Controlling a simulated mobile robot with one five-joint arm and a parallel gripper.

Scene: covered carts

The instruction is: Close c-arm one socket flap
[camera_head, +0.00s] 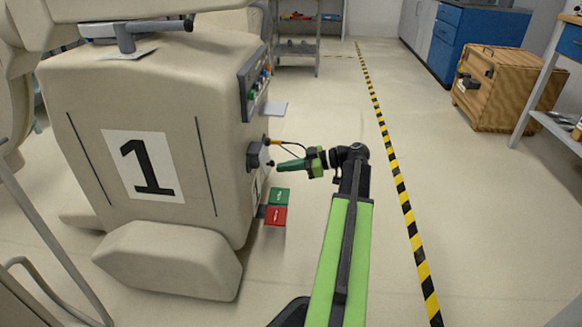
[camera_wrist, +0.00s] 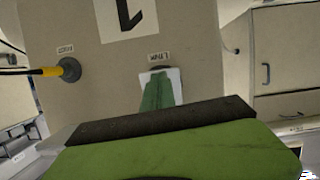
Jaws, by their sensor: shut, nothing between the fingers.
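C-arm one (camera_head: 90,110) is the large beige unit with a black 1 on a white panel, at the left. A dark socket housing (camera_head: 252,156) stands out from its right side, with a pale flap (camera_head: 265,158) at its outer face. In the wrist view a pale square plate (camera_wrist: 174,76), seemingly the flap, lies beyond my fingers under a small label. My gripper (camera_head: 273,165) is shut and empty, its green fingers pointing left at the flap. It also shows in the wrist view (camera_wrist: 159,80), hiding part of the plate. I cannot tell whether it touches, or the flap's exact angle.
A yellow-ended plug with a black cable (camera_head: 272,142) sits beside the socket; the plug also shows in the wrist view (camera_wrist: 52,71). Green (camera_head: 279,196) and red (camera_head: 275,215) pedals jut out below.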

